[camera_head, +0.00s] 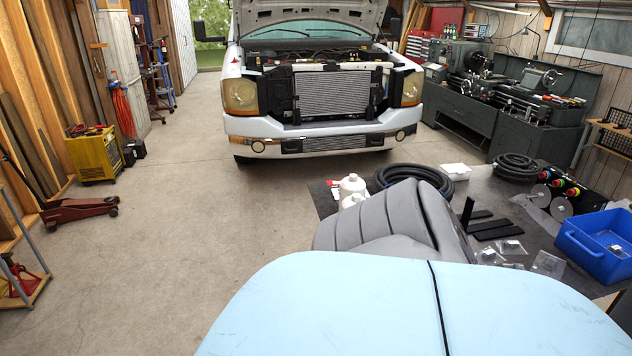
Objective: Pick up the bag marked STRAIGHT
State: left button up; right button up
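Several small clear plastic bags lie on the dark table (325,200) at the right. Neither of my grippers is in view.
A large light blue panel (340,310) fills the foreground. A white truck (330,95) stands behind. The floor at left centre is clear.

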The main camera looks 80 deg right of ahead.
aim_at(488, 255)
jog(key=i+z, duration=0.2)
jog(key=z, duration=0.2)
jog(key=i+z, duration=0.2)
jog(key=z, duration=0.2)
jog(key=i+z, duration=0.2)
jog(key=z, duration=0.2)
jog(key=i+j+z, duration=0.1)
jog(key=z, duration=0.3)
jog(key=i+z, duration=0.15)
jog(key=z, duration=0.25)
jog(key=i+j+z, duration=0.1)
jog(key=z, duration=0.3)
jog(key=i+j+z, duration=0.15)
jog(key=z, duration=0.25)
jog(key=i+j+z, duration=0.2)
jog(key=z, duration=0.2)
